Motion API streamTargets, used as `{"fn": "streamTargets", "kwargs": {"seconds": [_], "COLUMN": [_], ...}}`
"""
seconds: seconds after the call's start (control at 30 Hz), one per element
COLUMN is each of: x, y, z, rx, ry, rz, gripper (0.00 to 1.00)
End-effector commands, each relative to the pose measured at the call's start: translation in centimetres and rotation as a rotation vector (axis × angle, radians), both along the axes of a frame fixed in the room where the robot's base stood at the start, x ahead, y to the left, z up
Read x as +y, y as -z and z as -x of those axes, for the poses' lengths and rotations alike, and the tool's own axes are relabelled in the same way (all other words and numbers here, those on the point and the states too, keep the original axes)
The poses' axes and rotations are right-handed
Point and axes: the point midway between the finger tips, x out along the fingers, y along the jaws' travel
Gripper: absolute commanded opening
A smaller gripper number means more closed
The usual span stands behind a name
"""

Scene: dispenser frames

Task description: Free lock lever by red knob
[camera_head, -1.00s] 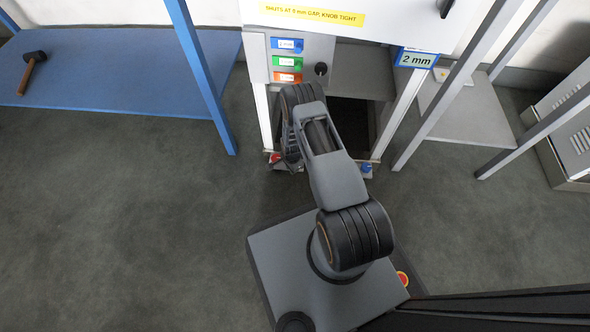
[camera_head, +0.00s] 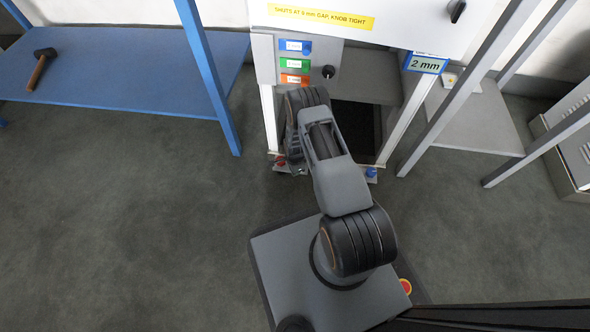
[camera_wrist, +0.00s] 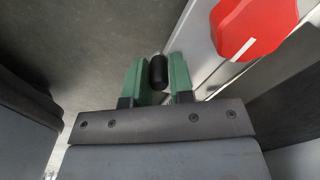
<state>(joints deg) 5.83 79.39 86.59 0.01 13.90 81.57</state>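The red knob (camera_wrist: 254,27), a faceted disc with a white line on its face, sits on a light metal rail at upper right in the wrist view. It also shows small and red in the head view (camera_head: 280,160), low at the left of the dispenser's opening. A short black rounded grip (camera_wrist: 158,70), apparently the lock lever's end, stands left of the knob. My gripper (camera_wrist: 158,66) has its green fingers on both sides of this grip, closely against it as far as I can see. The rest of the lever is hidden.
The dispenser front (camera_head: 390,28) carries a yellow label, coloured buttons and a "2 mm" sign (camera_head: 426,64). A blue knob (camera_head: 371,172) sits low at the right. Blue bench (camera_head: 130,70) with a mallet (camera_head: 41,68) is at left. Grey frame posts stand at right.

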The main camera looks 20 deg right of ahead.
Motion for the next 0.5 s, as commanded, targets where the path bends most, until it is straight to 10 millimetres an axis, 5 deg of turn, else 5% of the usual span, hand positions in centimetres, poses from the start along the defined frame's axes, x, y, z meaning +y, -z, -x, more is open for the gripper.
{"fn": "streamTargets", "kwargs": {"seconds": [0.23,0.5], "x": [0.02,0.04], "y": [0.0,-0.29], "z": [0.01,0.04], "rx": [0.001,0.001], "ry": [-0.001,-0.001], "rz": [0.0,0.0], "gripper": [0.44,0.44]}}
